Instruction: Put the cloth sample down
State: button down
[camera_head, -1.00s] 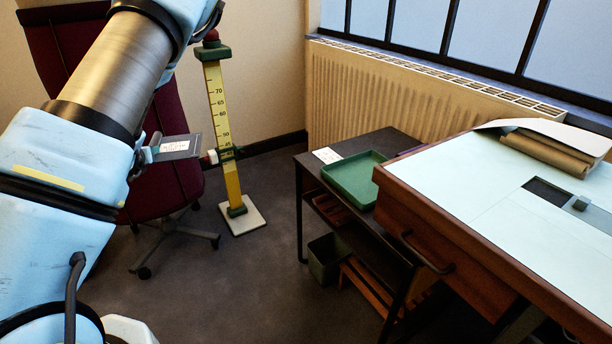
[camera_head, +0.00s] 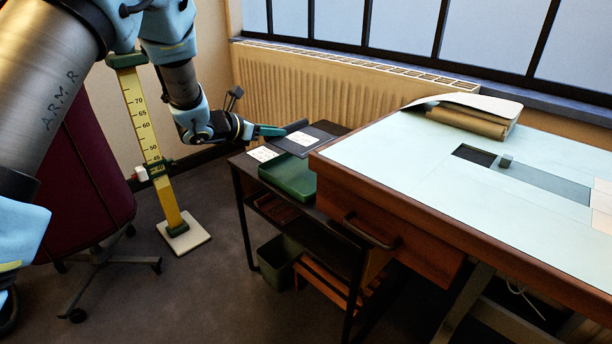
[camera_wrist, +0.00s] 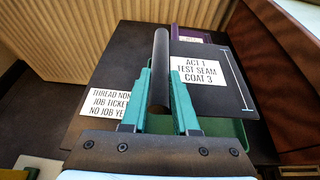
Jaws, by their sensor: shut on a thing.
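The cloth sample (camera_wrist: 222,98) is a dark flat piece with a thick rolled edge and a white label reading "ACT 1 TEST SEAM COAT 3". My gripper (camera_wrist: 160,78) has teal fingers shut on that rolled edge. In the head view my gripper (camera_head: 272,131) holds the sample (camera_head: 318,132) at the back of the low dark side table (camera_head: 247,165), beyond the green tray (camera_head: 290,180). In the wrist view the sample covers part of the tray. I cannot tell whether its underside touches the tabletop.
A white job ticket (camera_wrist: 103,100) lies on the side table, left of my fingers. A purple piece with a label (camera_wrist: 192,36) lies at the far end. The radiator (camera_head: 300,85) stands behind, the drawing desk (camera_head: 400,150) to the right, a yellow measuring stand (camera_head: 150,135) to the left.

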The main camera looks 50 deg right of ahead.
send_over(280, 171)
notch_tip(280, 171, down, 6)
jog(key=shift+r, duration=0.25)
jog(key=shift+f, duration=2.1)
jog(key=shift+f+b, duration=0.15)
jog(key=shift+b, duration=0.3)
jog(key=c, duration=0.9)
grip_release()
jog(key=shift+c, duration=0.2)
jog(key=shift+r+p, duration=0.25)
jog(key=shift+p, duration=0.05)
jog(key=v, duration=1.2)
jog(key=shift+w, duration=0.2)
jog(key=shift+f, duration=0.15)
